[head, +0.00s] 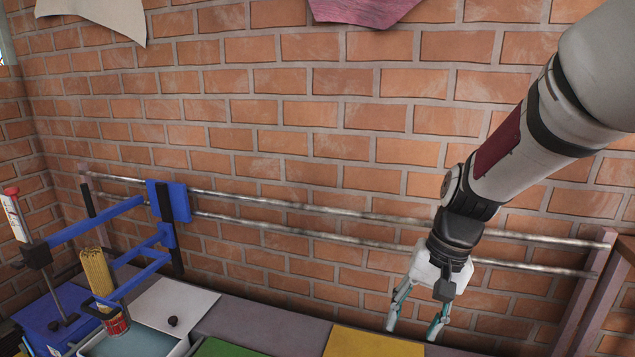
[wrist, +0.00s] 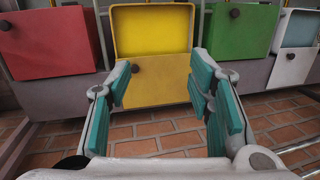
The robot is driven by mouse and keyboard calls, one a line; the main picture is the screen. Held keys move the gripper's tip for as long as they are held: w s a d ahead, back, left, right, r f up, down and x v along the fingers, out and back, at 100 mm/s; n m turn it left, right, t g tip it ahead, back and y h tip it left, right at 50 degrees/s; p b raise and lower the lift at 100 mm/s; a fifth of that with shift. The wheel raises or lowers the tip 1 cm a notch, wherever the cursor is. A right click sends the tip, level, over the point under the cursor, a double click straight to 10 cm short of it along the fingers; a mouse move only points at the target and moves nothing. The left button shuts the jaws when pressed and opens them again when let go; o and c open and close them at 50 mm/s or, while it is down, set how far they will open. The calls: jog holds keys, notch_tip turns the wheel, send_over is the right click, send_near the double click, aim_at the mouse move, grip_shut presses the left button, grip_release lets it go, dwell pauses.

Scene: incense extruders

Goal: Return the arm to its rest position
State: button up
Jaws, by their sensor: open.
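My gripper (head: 416,312) hangs from the arm at the right of the head view, pointing down in front of the brick wall. Its two fingers are spread apart with nothing between them. In the wrist view my gripper (wrist: 160,88) shows teal finger pads wide apart. The yellow box (wrist: 153,55) is beyond the fingers, and I cannot judge the distance to it. The same yellow surface shows at the bottom of the head view (head: 375,343), left of and below the fingers.
Two metal rails (head: 330,237) run along the wall behind my gripper. A red box (wrist: 50,45), green box (wrist: 238,45) and white box (wrist: 296,55) flank the yellow one. At left stand a blue frame (head: 172,205), yellow sticks (head: 97,271) in a can and a blue-grey tray (head: 135,343).

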jog(key=s+d+r+n+h, duration=0.1)
jog(key=s+r, duration=0.2)
jog(key=s, duration=0.7)
jog(key=s+d+r+n+h, duration=0.1)
jog(key=s+r, duration=0.2)
jog(key=s, duration=0.6)
jog(key=s+r+n, duration=0.1)
jog(key=s+r, duration=0.2)
jog(key=s, duration=0.7)
notch_tip(320, 180, up, 33)
jog(key=t+p, duration=0.4)
jog(key=p, duration=2.7)
jog(key=shift+w+d+r+n+p, duration=0.15)
jog(key=shift+w+d+n+p, duration=0.2)
jog(key=shift+d+n, duration=0.05)
